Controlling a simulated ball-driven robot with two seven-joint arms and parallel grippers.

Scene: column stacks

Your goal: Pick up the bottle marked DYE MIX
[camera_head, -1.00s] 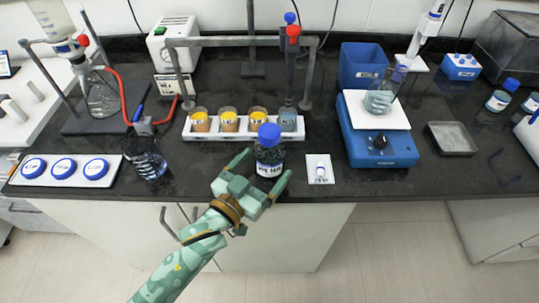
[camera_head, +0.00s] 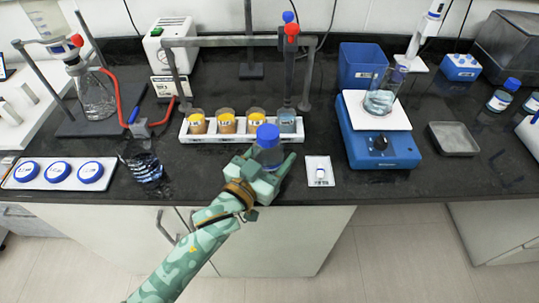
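A clear bottle with a blue cap (camera_head: 268,137) stands near the front edge of the black bench, in front of the rack. My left gripper (camera_head: 269,160) is around it, with one finger on each side. The hand covers the lower part of the bottle and its label, so I cannot read the marking now. The fingers look close to the glass, but I cannot tell whether they are shut on it. My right gripper is not in view.
A white rack (camera_head: 186,137) with several yellow-topped jars stands behind the bottle.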

